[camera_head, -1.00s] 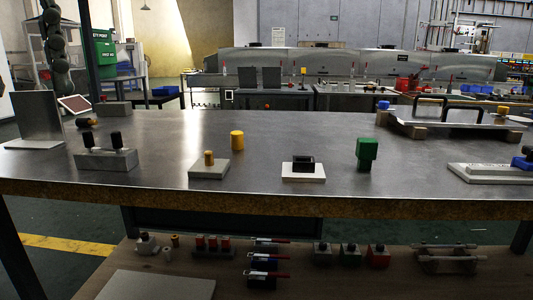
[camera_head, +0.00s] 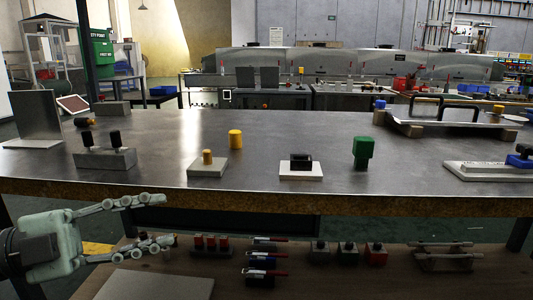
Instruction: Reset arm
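My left gripper (camera_head: 168,220) is at the lower left of the head view, in front of the table's front edge and over the lower shelf. Its two pale jointed fingers point right and stand well apart, with nothing between them. It hides part of the shelf's left end. My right gripper is not in view.
The metal table (camera_head: 270,128) carries a grey block with two black knobs (camera_head: 105,158), a yellow cylinder (camera_head: 236,139), a peg block (camera_head: 208,163), a black piece on a white base (camera_head: 301,168), a green block (camera_head: 362,152) and a handled plate (camera_head: 445,112). The lower shelf (camera_head: 330,275) holds small parts.

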